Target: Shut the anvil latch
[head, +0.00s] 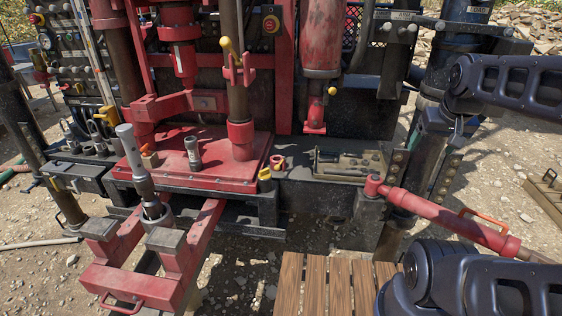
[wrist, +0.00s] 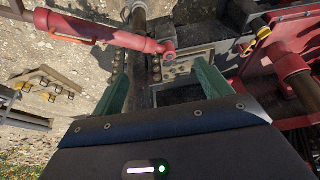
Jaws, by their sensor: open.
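I cannot tell for sure which part is the anvil latch. A yellow-handled lever (head: 229,50) stands up from a red bracket (head: 238,76) on the upright rod above the red deck in the head view. A small yellow-topped catch (head: 265,175) sits at the deck's right front corner. In the wrist view a yellow knob (wrist: 263,33) shows at the upper right. My gripper (wrist: 163,68) is open and empty, its two green fingers wide apart, pointing toward the red cylinder's joint and the dark frame. Its fingers are not visible in the head view.
The red deck (head: 225,172) carries a short metal socket (head: 193,152). A tool tray (head: 350,165) lies right of it. A red hydraulic cylinder (head: 450,217) slants across the right side. Wooden planks (head: 315,285) lie in front. Gravel ground (head: 230,265) shows around the rig.

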